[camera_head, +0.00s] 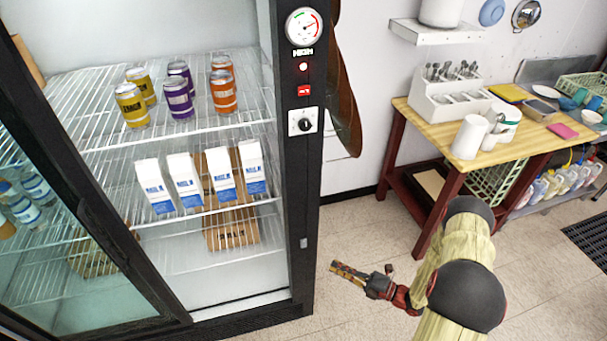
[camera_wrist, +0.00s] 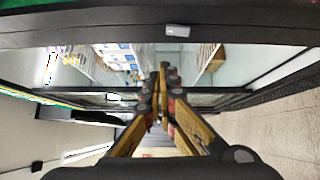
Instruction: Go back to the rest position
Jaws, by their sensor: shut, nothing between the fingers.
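My gripper (camera_head: 348,274) hangs in front of the fridge's right frame, above the tiled floor, with its fingers pointing left in the head view. In the wrist view the fingers of my gripper (camera_wrist: 162,82) meet at the tips, shut and empty. The fridge (camera_head: 293,190) stands at the left with its glass door (camera_head: 90,270) standing open or slid aside at the left. My gripper appears apart from the fridge; the exact gap cannot be told.
Cans (camera_head: 178,97) and milk cartons (camera_head: 188,183) stand on the fridge's wire shelves. A dial and knob (camera_head: 303,122) sit on its frame. A wooden table (camera_head: 440,118) with a cutlery holder (camera_head: 455,92) stands at the right. The floor (camera_head: 345,235) between fridge and table is clear.

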